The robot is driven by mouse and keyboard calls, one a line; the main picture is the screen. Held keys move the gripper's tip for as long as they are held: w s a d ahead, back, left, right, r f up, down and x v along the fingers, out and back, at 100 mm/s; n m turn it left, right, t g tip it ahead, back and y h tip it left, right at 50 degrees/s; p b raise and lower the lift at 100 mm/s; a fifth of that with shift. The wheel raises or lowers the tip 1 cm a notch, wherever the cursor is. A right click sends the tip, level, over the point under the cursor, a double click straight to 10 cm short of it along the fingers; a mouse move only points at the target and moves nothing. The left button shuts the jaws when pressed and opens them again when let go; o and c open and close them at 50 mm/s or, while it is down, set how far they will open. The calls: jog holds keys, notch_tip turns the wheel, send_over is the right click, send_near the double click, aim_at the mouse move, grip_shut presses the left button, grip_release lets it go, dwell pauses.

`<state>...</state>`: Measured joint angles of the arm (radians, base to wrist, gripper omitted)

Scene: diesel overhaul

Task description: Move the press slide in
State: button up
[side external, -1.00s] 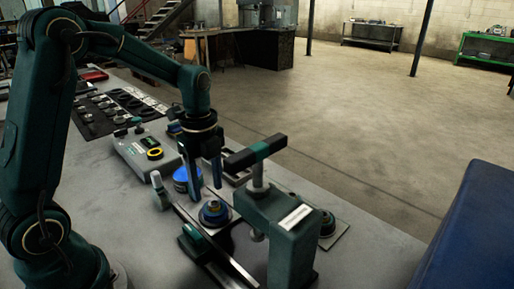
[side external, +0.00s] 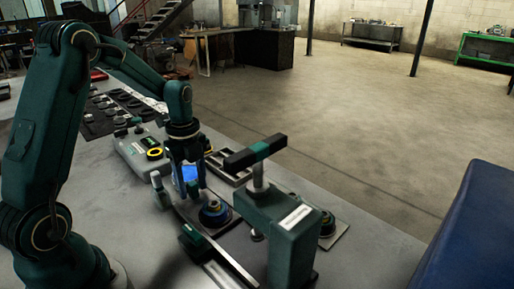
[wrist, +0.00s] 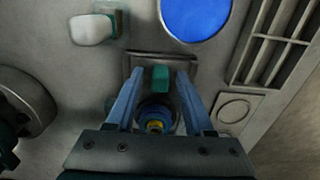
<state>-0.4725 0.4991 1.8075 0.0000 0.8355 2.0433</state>
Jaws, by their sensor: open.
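The press (side external: 297,235) is a green frame with a black T-handle, at the right of the bench. Left of it, a dark slide plate carries a blue part with a yellowish centre (side external: 214,212); that part also shows in the wrist view (wrist: 155,120), partly hidden by my gripper's body. A small green tab (wrist: 160,80) stands at the plate's far end in the wrist view. My gripper (side external: 190,188) is open, pointing down left of the blue part. In the wrist view its fingertips (wrist: 159,71) lie either side of the tab, with visible gaps. I cannot tell their height.
A blue disc (wrist: 195,15) lies close beyond the fingers. A white-topped piece (wrist: 92,30) stands to the left in the wrist view. A slotted tray (wrist: 272,42) is at the right. A grey box with a yellow ring (side external: 143,152) sits farther back.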

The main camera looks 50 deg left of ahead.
aim_at(216, 205)
grip_shut()
jog(key=shift+d, duration=2.25)
jog(key=shift+d, duration=2.35)
jog(key=shift+d, duration=1.85)
grip_release()
jog(key=shift+r, duration=2.75)
